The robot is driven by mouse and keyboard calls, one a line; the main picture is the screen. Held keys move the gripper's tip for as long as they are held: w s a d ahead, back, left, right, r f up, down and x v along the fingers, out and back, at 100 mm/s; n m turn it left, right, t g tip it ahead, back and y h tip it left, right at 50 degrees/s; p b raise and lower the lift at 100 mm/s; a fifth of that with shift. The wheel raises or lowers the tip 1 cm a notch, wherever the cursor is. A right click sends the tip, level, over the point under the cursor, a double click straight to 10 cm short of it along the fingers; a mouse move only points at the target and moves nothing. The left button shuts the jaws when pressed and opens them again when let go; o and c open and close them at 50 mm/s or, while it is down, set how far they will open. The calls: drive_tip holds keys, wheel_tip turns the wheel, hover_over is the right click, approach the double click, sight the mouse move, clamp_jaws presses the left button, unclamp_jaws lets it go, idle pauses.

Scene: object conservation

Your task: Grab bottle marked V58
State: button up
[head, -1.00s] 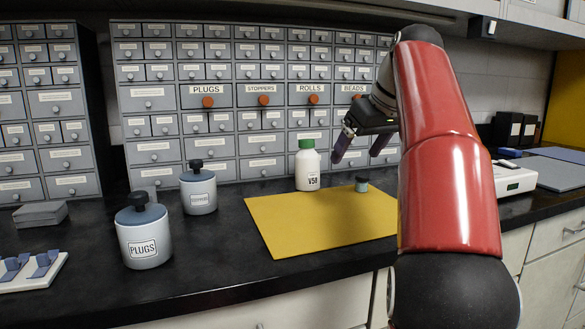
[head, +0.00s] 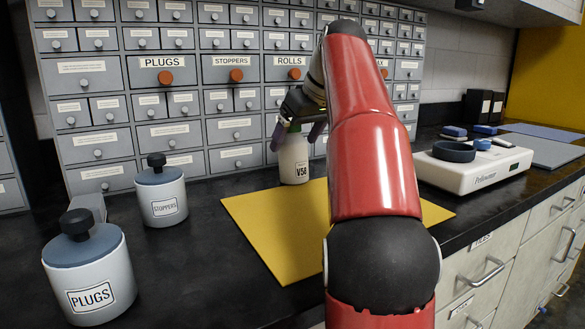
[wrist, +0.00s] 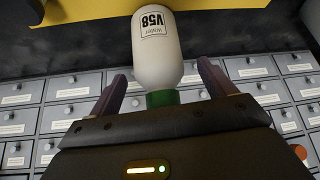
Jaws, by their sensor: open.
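The white bottle marked V58 (head: 293,165) stands upright near the back left of the yellow mat. My gripper (head: 295,143) is above it, pointing down, with one finger on each side of its upper part. In the wrist view the bottle (wrist: 158,50) appears upside down, its V58 label readable and its green cap close to my gripper's body. My gripper's fingers (wrist: 162,75) are open, with visible gaps on both sides of the bottle.
The yellow mat (head: 262,225) lies on the black counter, partly hidden by my arm. Jars marked PLUGS (head: 92,280) and STOPPERS (head: 162,200) stand to the left. A white scale (head: 475,170) is at right. Labelled drawers (head: 100,145) rise close behind the bottle.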

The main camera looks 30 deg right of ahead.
sight(293, 147)
drive_tip(key=x, duration=0.3)
drive_tip(key=shift+f+b, duration=0.2)
drive_tip(key=shift+b, duration=0.15)
drive_tip(key=shift+r, duration=0.1)
drive_tip(key=c, duration=1.1)
drive_tip(key=shift+c, duration=0.2)
